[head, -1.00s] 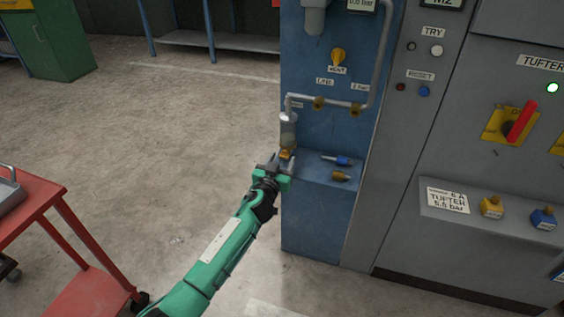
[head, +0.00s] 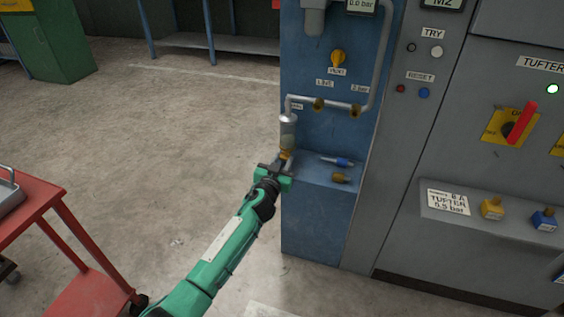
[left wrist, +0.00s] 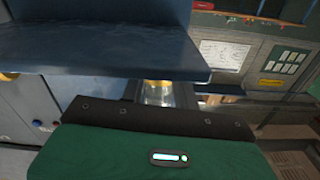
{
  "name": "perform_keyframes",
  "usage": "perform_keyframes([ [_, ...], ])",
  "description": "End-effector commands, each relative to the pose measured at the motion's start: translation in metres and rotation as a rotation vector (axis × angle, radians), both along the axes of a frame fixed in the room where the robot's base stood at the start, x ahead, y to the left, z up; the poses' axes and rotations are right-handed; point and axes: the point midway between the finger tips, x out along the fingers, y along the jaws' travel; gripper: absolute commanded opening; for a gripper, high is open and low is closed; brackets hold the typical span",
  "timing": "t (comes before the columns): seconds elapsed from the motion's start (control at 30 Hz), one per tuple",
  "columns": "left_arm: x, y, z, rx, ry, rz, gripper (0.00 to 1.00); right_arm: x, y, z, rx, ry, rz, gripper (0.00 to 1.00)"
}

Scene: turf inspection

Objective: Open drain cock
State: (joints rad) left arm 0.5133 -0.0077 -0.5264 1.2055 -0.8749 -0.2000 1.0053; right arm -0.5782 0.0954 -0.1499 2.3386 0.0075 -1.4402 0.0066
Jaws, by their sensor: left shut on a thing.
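The drain cock (head: 285,154) is a small yellow-brass piece at the bottom of a clear filter bowl (head: 288,133) on the blue panel. My left gripper (head: 279,164) comes up from below and is shut on the cock, its fingers hiding part of it. In the left wrist view, the brass cock (left wrist: 158,84) shows between the dark fingers. I cannot tell from these views how far the cock is turned. My right gripper is in neither view.
A blue ledge (head: 318,175) right beside my gripper holds a blue-handled tool (head: 338,161) and a brass fitting (head: 340,178). A red cart (head: 40,225) stands at left. The floor between is clear.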

Motion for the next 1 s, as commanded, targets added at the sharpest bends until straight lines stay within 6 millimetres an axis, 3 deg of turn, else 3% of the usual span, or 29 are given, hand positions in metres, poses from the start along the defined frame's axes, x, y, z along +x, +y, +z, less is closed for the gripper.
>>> perform_keyframes([
  [0.33,-0.0005,-0.0012,-0.0004,0.224,-0.073,0.000,0.08,0.0007,0.0000,0.0092,0.002,-0.014,0.000,0.36],
  [0.73,-0.0005,-0.0012,-0.0004,0.254,-0.082,0.000,0.08,-0.0001,0.0000,0.0110,0.003,-0.017,0.000,0.36],
  [0.77,-0.0005,-0.0012,-0.0004,0.254,-0.082,0.000,0.32,-0.0001,0.0000,0.0108,0.003,-0.017,0.000,0.36],
  [0.87,-0.0005,-0.0012,-0.0004,0.254,-0.082,0.000,0.52,-0.0004,-0.0001,0.0096,0.002,-0.014,0.000,0.36],
  [1.0,-0.0005,-0.0012,-0.0004,0.253,-0.082,0.000,0.52,-0.0009,-0.0002,0.0078,0.002,-0.010,-0.001,0.36],
])
